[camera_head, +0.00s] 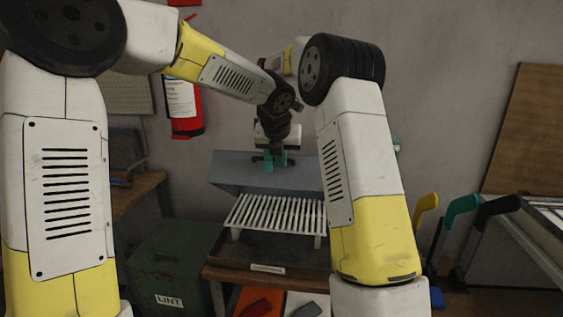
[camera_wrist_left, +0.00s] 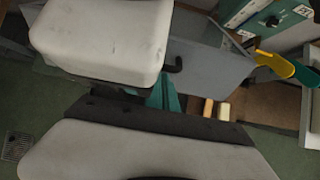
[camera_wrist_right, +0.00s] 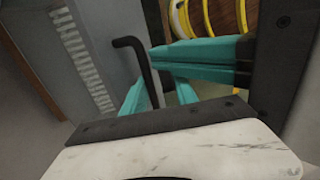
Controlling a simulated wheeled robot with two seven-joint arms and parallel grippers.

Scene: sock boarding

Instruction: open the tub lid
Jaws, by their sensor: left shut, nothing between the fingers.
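A flat grey-blue panel (camera_head: 235,173), which looks like the tub lid, stands tilted behind a white slatted rack. It also shows in the left wrist view (camera_wrist_left: 205,62). A bent black handle (camera_wrist_right: 138,55) stands beside the panel in the right wrist view. My left gripper (camera_wrist_left: 166,96) has teal fingers together, empty, close to the panel and handle. My right gripper (camera_wrist_right: 150,97) has teal fingers beside the handle; overlap hides whether they grip it. In the head view the grippers overlap at the panel. The tub's inside is hidden.
The white slatted rack (camera_head: 270,214) stands on a dark tray on the bench. A green box labelled LINT (camera_head: 168,268) is at lower left. A red extinguisher (camera_head: 184,110) hangs on the wall. Yellow, teal and black handles (camera_head: 462,208) stick up at right.

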